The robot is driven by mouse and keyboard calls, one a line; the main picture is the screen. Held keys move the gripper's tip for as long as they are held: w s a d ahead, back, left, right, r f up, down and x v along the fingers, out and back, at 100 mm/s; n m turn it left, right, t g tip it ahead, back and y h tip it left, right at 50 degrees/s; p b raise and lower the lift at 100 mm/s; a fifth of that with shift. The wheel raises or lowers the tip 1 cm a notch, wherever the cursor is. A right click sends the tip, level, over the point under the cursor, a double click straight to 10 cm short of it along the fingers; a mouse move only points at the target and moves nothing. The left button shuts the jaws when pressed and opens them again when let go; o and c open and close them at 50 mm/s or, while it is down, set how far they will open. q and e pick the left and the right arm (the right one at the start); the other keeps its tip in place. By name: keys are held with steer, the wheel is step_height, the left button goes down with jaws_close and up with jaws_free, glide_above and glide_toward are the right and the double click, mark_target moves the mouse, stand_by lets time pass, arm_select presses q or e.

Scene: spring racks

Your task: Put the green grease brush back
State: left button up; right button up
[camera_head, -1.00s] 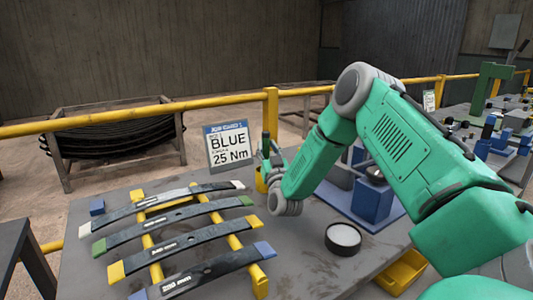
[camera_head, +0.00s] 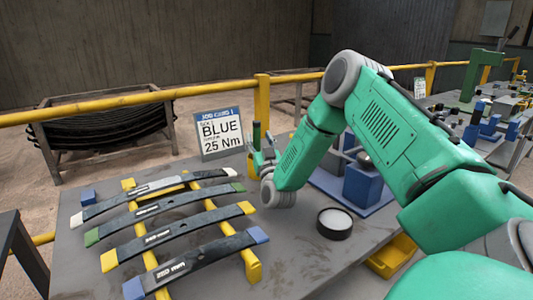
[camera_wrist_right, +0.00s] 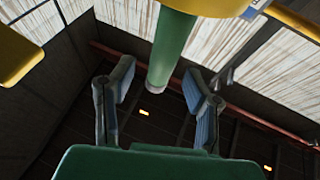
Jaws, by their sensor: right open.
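The green grease brush shows in the head view as a dark green upright handle (camera_head: 256,134) at the table's back edge, with its lower part in a yellow holder (camera_head: 251,168). In the right wrist view the green handle (camera_wrist_right: 173,48) runs down from a yellow part (camera_wrist_right: 205,5) and ends between the fingers. My right gripper (camera_head: 264,154) is right beside the handle, partly hidden by its own wrist. In the wrist view its two fingers (camera_wrist_right: 160,98) are apart, one on each side of the handle, with gaps showing. My left gripper is not in view.
Several dark leaf springs with coloured ends lie on a yellow rack (camera_head: 150,255) at left. A job card (camera_head: 220,133) reading BLUE 25 Nm stands behind. A round black tin (camera_head: 334,223), a blue block (camera_head: 362,186) and a yellow bin (camera_head: 392,256) are at right. A yellow rail (camera_head: 120,110) runs behind.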

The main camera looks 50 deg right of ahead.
steer(key=s+a+f+b, duration=0.1)
steer(key=s+a+b, duration=0.3)
steer(key=s+a, duration=0.4)
steer(key=s, duration=0.5)
steer(key=shift+a+f+b, duration=0.2)
steer(key=shift+f+b, duration=0.1)
steer(key=shift+b, duration=0.05)
steer(key=shift+s, duration=0.1)
steer(key=shift+s, duration=0.1)
